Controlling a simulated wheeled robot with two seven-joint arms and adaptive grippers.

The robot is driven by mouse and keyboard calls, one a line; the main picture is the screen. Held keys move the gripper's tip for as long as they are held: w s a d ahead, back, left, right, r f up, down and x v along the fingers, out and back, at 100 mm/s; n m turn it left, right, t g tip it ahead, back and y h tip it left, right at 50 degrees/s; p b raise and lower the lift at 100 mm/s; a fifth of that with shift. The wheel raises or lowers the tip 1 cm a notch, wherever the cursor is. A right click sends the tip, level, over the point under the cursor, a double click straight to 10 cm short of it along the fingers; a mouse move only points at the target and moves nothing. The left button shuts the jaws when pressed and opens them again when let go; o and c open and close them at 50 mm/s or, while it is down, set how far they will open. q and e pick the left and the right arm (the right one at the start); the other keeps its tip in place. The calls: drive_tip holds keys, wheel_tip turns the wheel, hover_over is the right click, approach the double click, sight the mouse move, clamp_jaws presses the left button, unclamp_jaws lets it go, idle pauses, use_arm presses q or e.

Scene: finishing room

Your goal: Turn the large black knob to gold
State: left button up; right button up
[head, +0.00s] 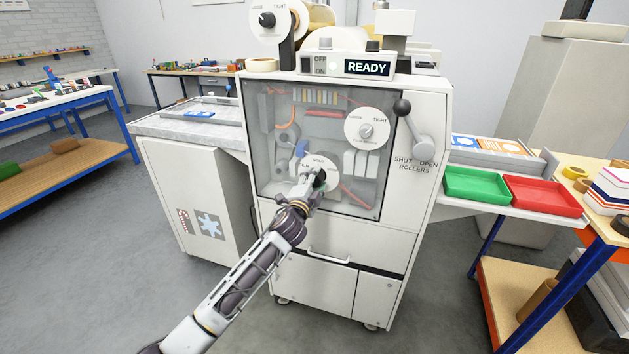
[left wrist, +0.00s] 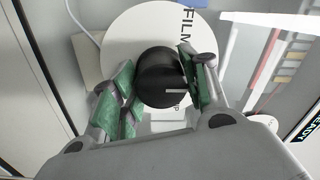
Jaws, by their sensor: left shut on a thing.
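The large black knob (left wrist: 160,72) sits on a white round dial (head: 331,168) on the machine's clear front panel. In the head view, GOLD is printed at the dial's top and FILM at its upper left. My left gripper (head: 318,181) reaches the dial from below and hides most of the knob. In the left wrist view, my left gripper (left wrist: 165,88) is shut on the knob, a green pad on each side. The knob's white line points right, toward a finger, turned away from FILM; the lettering there is mostly hidden. My right gripper is out of view.
A smaller grey-knob dial (head: 367,128) sits higher on the panel. A roller lever (head: 412,124) is at right. A drawer handle (head: 329,258) is below. The display (head: 367,67) reads READY. Green (head: 477,185) and red (head: 542,195) trays stand at right.

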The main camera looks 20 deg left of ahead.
use_arm(q)
drive_tip(key=o, duration=1)
drive_tip(key=shift+s+f, duration=0.2)
drive_tip(key=shift+s, duration=5.8)
drive_tip(key=shift+f, duration=0.1)
